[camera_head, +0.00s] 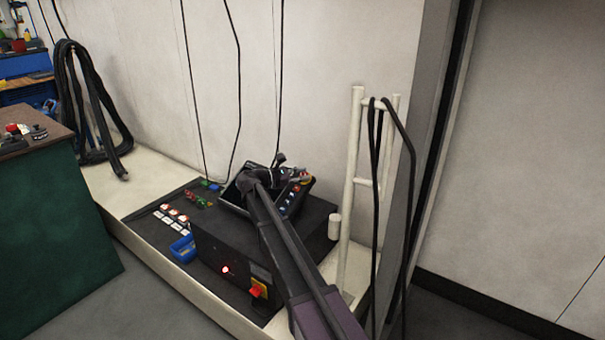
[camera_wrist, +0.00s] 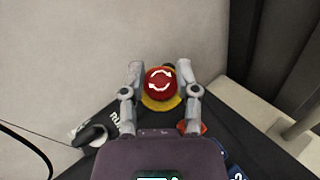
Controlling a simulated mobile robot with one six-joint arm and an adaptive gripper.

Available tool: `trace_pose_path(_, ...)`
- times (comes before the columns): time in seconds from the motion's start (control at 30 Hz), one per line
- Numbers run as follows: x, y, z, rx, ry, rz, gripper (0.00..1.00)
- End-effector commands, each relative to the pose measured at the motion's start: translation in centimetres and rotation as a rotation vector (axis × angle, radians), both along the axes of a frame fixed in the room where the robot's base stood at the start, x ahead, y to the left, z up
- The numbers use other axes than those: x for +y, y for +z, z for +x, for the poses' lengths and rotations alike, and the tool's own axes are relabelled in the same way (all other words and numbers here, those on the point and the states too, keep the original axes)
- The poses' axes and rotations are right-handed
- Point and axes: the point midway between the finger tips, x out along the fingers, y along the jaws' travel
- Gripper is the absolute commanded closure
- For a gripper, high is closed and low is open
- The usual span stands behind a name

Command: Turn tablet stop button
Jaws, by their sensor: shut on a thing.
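The stop button (camera_wrist: 159,84) is a round red knob with white turning arrows on a yellow base. It shows in the middle of the wrist view. My gripper (camera_wrist: 160,69) has one grey finger on each side of the knob and is shut on it. The black tablet (camera_wrist: 250,150) lies under it, partly hidden by my wrist. In the head view the tablet (camera_head: 290,211) lies tilted on a black box, and my arm covers much of it. The gripper's fingers are hard to make out there.
The black box (camera_head: 228,250) carries a lit red lamp and a red-yellow switch (camera_head: 256,292). A panel with several buttons and a blue holder (camera_head: 183,249) is to its left. A cream pipe rack (camera_head: 351,190) with hanging cables stands to the right. A wall rises close behind.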

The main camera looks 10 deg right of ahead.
Motion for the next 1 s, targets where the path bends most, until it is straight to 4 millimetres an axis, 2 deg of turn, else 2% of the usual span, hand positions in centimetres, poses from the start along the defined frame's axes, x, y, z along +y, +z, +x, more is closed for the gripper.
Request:
trace_pose_path(0.17, -0.07, 0.03, 0.26, -0.001, 0.005, -0.001, 1.00)
trace_pose_path(0.2, -0.07, 0.03, 0.27, -0.001, 0.005, -0.001, 0.51)
trace_pose_path(0.3, -0.06, 0.02, 0.25, -0.001, 0.005, -0.001, 0.22)
trace_pose_path(1.0, -0.05, -0.05, -0.13, 0.018, 0.055, -0.019, 0.22)
